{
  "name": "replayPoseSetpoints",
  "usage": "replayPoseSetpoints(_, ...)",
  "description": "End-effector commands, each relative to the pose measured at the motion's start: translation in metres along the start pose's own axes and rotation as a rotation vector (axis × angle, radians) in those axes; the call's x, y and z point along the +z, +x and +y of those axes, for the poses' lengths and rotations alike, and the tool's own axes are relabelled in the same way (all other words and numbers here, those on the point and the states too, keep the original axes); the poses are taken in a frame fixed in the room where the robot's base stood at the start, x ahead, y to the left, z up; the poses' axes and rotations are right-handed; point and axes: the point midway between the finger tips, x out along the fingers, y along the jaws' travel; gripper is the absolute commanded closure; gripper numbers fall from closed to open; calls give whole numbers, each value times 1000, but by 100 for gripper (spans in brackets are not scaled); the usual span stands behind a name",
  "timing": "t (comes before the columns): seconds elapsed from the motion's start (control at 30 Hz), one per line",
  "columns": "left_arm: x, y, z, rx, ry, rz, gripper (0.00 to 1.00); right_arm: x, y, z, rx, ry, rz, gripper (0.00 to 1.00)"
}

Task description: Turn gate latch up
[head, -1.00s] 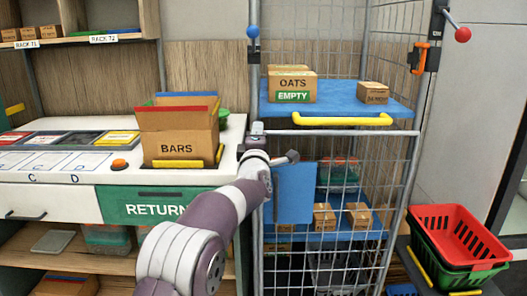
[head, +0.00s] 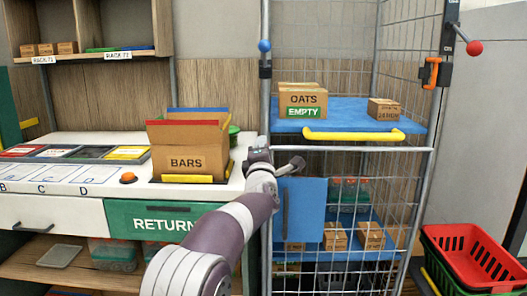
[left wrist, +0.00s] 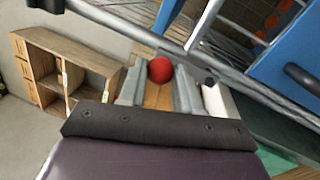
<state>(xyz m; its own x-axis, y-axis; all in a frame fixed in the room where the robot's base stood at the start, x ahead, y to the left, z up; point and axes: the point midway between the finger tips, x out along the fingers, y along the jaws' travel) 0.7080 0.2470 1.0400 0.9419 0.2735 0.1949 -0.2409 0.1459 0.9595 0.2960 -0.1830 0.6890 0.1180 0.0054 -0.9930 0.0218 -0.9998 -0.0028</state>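The wire cage cart stands in the middle right of the head view, with a low mesh gate (head: 345,265) across its front. My left gripper (head: 258,153) is at the gate's upper left corner, against the left post. In the left wrist view a red ball knob (left wrist: 160,70), apparently the latch's, sits between the tips of my left gripper (left wrist: 159,84). The fingers are close on both sides of it and seem shut on it. The latch body is hidden behind the gripper, so its angle cannot be told. My right gripper is not in view.
A blue panel (head: 303,207) hangs on the gate beside my gripper. A yellow bar (head: 350,136) fronts the blue shelf above. A BARS box (head: 185,165) stands on the counter to the left. Red and green baskets (head: 475,258) are at the right.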

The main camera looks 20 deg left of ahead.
Motion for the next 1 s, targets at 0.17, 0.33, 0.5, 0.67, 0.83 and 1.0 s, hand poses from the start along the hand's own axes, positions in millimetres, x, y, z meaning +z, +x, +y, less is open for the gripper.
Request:
replayPoseSetpoints(0.17,0,0,0,1,0,1,42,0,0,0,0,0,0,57)
replayPoseSetpoints(0.33,0,0,0,1,1,0,42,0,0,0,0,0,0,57)
replayPoseSetpoints(0.5,0,-14,0,2,1,-1,42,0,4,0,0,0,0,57)
replayPoseSetpoints(0.67,0,-55,0,2,0,-1,42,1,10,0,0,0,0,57)
replayPoseSetpoints(0.83,0,-99,0,1,1,-1,42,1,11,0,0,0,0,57)
replayPoseSetpoints(1.0,0,-123,0,1,0,0,42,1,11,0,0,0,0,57)
